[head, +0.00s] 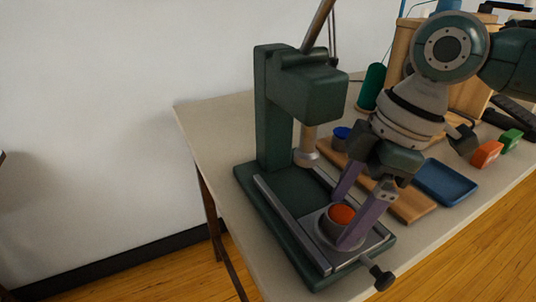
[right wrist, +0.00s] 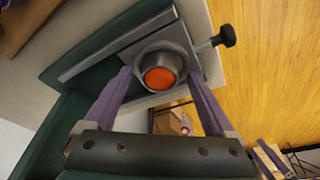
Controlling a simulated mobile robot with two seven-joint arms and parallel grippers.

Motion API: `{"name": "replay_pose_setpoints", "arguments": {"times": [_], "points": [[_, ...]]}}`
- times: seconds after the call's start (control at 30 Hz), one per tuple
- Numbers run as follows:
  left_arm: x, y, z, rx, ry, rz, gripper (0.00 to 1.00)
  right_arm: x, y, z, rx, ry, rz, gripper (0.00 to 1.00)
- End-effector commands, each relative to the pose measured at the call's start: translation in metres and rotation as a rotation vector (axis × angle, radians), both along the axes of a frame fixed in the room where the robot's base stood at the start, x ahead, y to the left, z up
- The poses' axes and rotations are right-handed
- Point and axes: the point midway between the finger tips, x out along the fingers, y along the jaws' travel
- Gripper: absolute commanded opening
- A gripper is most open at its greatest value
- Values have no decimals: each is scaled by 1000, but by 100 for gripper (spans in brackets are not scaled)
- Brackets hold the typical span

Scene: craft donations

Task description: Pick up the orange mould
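The orange mould (head: 341,216) is a short grey cup with an orange, round inside. It stands upright on the grey bed plate of a dark green press (head: 285,175). In the right wrist view the mould (right wrist: 160,75) sits between the tips of my right gripper's purple fingers. My right gripper (head: 345,222) points down at it, with one finger on each side. The fingers are spread, and a thin gap seems to show beside the mould in the right wrist view. My left gripper is not in view.
The press's ram (head: 306,150) hangs behind the mould, and a black knob (head: 382,279) sticks out in front. A wooden board (head: 412,208) with a blue-topped cup (head: 341,136), a blue tray (head: 446,182), an orange block (head: 487,153) and a green spool (head: 371,88) stand nearby.

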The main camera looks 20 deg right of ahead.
Motion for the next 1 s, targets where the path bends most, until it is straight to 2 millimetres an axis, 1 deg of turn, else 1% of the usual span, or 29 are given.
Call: {"name": "replay_pose_setpoints", "arguments": {"times": [0.03, 0.07, 0.77, 1.0], "points": [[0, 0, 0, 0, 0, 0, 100, 0, 0, 0, 0, 0, 0, 83], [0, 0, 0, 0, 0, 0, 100, 0, 0, 0, 0, 0, 0, 79], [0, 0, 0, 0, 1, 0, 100, 0, 0, 0, 0, 0, 0, 0], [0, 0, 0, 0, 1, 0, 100, 0, 0, 1, 0, -1, 0, 0]]}}
